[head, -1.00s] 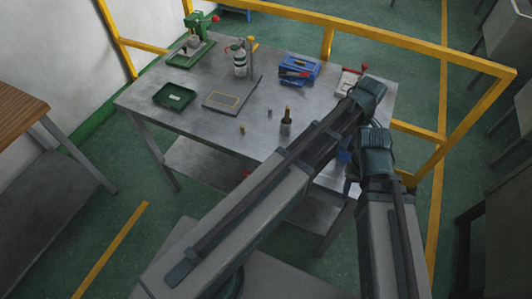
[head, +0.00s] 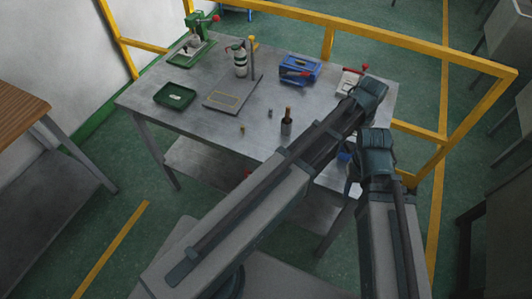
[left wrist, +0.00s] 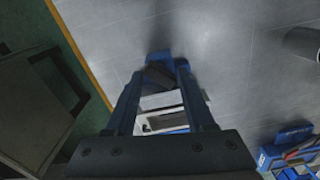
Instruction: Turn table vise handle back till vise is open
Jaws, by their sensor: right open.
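A pale device with a red handle, which looks like the table vise (head: 349,83), stands near the table's far right corner. My left forearm and wrist partly cover it in the head view. In the left wrist view a pale part with a dark slot shows between the blue fingers of my left gripper (left wrist: 167,72). A dark block lies near the fingertips, and whether they touch or grip anything is unclear. A small blue part low behind my left forearm looks like my right gripper (head: 345,157). It is mostly hidden and apart from the pale device.
The grey table (head: 215,125) holds a blue toolbox (head: 300,72), a dark bottle (head: 287,123), a green tray (head: 174,95), a flat plate with a post (head: 226,101) and a green press (head: 200,42). A yellow rail (head: 420,48) runs behind and right. The table's front left is mostly clear.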

